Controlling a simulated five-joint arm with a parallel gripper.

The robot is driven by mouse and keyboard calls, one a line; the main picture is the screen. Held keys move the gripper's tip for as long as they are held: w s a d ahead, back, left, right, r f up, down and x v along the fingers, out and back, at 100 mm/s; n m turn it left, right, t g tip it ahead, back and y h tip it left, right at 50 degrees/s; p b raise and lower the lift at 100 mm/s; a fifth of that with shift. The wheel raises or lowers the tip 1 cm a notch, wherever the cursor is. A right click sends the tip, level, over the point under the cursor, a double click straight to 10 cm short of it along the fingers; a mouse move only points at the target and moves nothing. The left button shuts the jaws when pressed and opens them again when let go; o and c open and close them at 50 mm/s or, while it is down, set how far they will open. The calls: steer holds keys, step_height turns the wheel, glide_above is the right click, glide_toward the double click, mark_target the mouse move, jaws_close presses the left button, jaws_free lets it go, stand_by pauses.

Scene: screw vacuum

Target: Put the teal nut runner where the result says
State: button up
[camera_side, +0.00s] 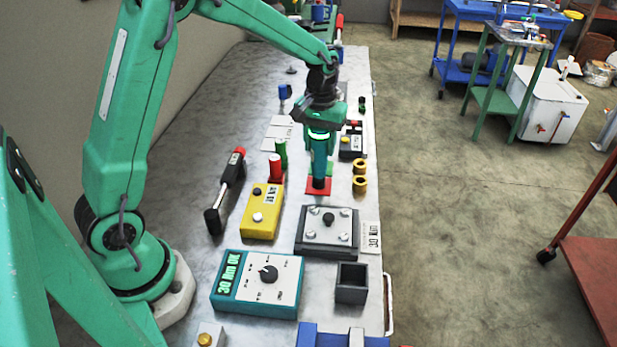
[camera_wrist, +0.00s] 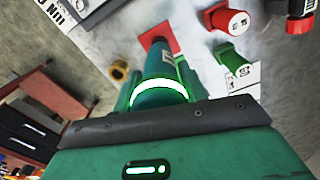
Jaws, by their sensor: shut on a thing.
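My gripper (camera_side: 321,138) is shut on the teal nut runner (camera_side: 319,164), which hangs upright below it. The nut runner's lower end is over or on a red square (camera_side: 312,192); I cannot tell whether it touches. The red square also shows in the wrist view (camera_wrist: 154,37) beyond the tool (camera_wrist: 160,69). The teal controller box (camera_side: 257,283) has a screen (camera_side: 228,276) reading "30 Nm OK". A grey plate with bolts (camera_side: 328,231) sits in front of the red square, beside a "30 Nm" label (camera_side: 371,238).
A yellow box (camera_side: 262,212), a red cylinder (camera_side: 275,168) and a green cylinder (camera_side: 281,152) stand left of the tool. A black and red hand tool (camera_side: 226,190) lies farther left. Brass rings (camera_side: 360,176) are to the right. An open dark bin (camera_side: 351,283) stands near the front.

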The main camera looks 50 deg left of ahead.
steer(key=shift+f, duration=0.15)
steer(key=o, duration=1.4)
step_height(320, 180, up, 12)
steer(key=shift+r, duration=0.65)
steer(key=shift+s, duration=0.1)
